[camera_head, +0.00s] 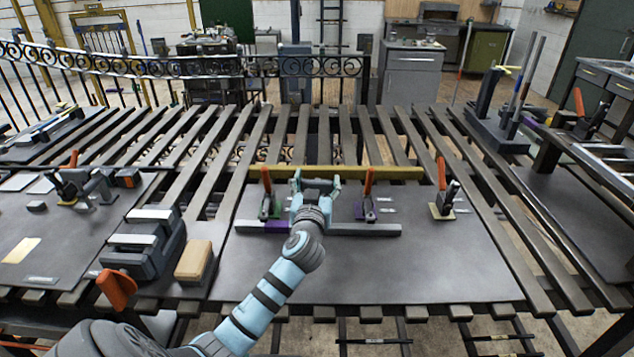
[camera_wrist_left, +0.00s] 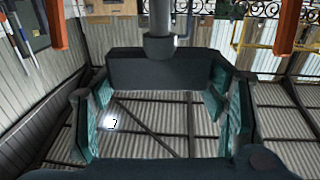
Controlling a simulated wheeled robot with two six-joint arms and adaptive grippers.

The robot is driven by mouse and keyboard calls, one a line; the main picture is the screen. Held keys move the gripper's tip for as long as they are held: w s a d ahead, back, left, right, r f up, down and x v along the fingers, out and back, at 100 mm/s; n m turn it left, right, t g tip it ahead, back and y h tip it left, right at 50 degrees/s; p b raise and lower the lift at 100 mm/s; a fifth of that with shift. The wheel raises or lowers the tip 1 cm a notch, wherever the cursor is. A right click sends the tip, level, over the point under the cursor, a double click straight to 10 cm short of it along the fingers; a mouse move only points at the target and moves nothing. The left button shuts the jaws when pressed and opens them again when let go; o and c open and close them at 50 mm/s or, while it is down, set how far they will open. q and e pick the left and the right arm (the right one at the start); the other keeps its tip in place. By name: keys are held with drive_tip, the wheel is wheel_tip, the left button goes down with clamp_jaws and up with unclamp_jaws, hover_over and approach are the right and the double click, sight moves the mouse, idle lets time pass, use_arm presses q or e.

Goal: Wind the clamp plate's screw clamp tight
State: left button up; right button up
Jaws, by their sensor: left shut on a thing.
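The clamp plate (camera_head: 390,272) is a dark flat sheet on the slatted table. A grey bar (camera_head: 365,229) and a yellow bar (camera_head: 400,174) lie across it. My left gripper (camera_head: 316,184) is over the plate's middle, between two orange-levered clamps. In the left wrist view, my left gripper (camera_wrist_left: 158,105) has its teal-padded fingers on both sides of a dark block (camera_wrist_left: 150,70), shut on what appears to be the screw clamp's handle. A dark round spindle (camera_wrist_left: 160,28) shows at this block. The rest of the screw clamp is hidden behind my gripper. My right gripper is not in view.
Orange-levered clamps stand left (camera_head: 267,192), right (camera_head: 368,194) and far right (camera_head: 442,190) of my gripper. A dark block fixture (camera_head: 145,245) and a tan wooden block (camera_head: 193,260) sit left. The plate's front area is clear.

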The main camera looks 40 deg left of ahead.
use_arm(q)
drive_tip(key=shift+m+t+h, duration=0.3)
drive_tip(key=shift+m+h, duration=0.1)
drive_tip(key=shift+h, duration=0.2)
drive_tip(key=shift+r+m+t+h+p, duration=0.1)
drive_tip(key=shift+m+t+h+p, duration=0.3)
drive_tip(key=shift+m+h+p, duration=0.3)
drive_tip(key=m+h+p, duration=0.1)
drive_tip(key=h+p, duration=0.1)
drive_tip(key=p, duration=0.1)
drive_tip(key=m+t+h+p, duration=0.1)
drive_tip(key=m+h+p, duration=0.1)
drive_tip(key=h+p, duration=0.1)
drive_tip(key=m+h+p, duration=0.1)
drive_tip(key=h+p, duration=0.2)
drive_tip(key=p, duration=0.1)
drive_tip(key=shift+r+m, duration=0.35)
drive_tip(key=shift+m, duration=0.05)
drive_tip(key=shift+f+m+h, duration=0.2)
drive_tip(key=shift+m+h, duration=0.2)
drive_tip(key=shift+h, duration=0.2)
drive_tip(key=shift+w+f+m+h+b, duration=0.1)
drive_tip(key=shift+f+m+h+b, duration=0.15)
drive_tip(key=shift+m+h+b, duration=0.45)
drive_tip(key=shift+m+g+h+b, duration=0.4)
drive_tip(key=shift+m+h+b, duration=0.25)
drive_tip(key=shift+h, duration=0.75)
drive_tip(key=shift+r, duration=0.1)
